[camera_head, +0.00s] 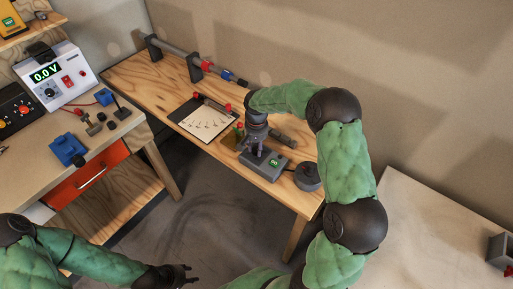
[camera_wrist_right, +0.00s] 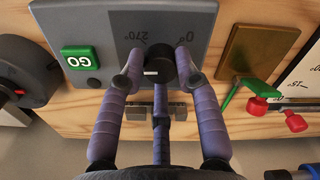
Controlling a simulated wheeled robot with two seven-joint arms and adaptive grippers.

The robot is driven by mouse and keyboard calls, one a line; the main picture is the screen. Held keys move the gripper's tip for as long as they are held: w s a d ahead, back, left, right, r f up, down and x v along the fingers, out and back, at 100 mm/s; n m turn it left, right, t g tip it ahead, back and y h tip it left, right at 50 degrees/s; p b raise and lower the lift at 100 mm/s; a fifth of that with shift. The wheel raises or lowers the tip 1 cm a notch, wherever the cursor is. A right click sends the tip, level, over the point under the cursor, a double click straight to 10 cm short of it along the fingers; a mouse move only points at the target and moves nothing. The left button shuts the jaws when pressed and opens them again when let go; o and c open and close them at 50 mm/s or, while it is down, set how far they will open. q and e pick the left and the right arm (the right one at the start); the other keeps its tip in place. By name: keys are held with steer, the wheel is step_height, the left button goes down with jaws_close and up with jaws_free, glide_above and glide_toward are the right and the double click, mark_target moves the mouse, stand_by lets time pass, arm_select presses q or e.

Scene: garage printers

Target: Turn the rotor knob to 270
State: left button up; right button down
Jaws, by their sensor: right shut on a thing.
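The rotor knob (camera_wrist_right: 160,68) is a black round knob on the face of a grey box (camera_wrist_right: 110,35) with a green GO button (camera_wrist_right: 77,58). Upside-down 270° and 0° labels show beside the knob in the right wrist view, and a short white mark lies at its lower left. My right gripper (camera_wrist_right: 158,70) is shut on the knob, with purple fingers on both sides. In the head view the grey box (camera_head: 258,168) sits on the wooden bench under my right gripper (camera_head: 257,147), which hides the knob. My left gripper (camera_head: 187,274) is empty and open, low over the floor.
A round dark grey device (camera_head: 307,177) stands right of the box. A brass plate (camera_wrist_right: 258,53) with a green lever and a white dial board (camera_head: 205,122) lie on the other side. A rail (camera_head: 195,65) stands farther back. A power supply (camera_head: 52,77) sits on the left bench.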

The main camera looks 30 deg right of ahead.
mark_target(255, 149)
steer(key=m, duration=0.4)
steer(key=shift+m+b, duration=0.3)
steer(key=shift+b, duration=0.05)
steer(key=m, duration=0.4)
steer(key=shift+a+f+b, duration=0.1)
steer(key=shift+a+b, duration=0.05)
steer(key=shift+b, duration=0.15)
steer(key=shift+m, duration=0.3)
steer(key=c, duration=0.9)
jaws_free()
steer(key=shift+a, duration=0.1)
steer(key=shift+r, duration=0.2)
steer(key=shift+r, duration=0.3)
step_height(255, 149, up, 11)
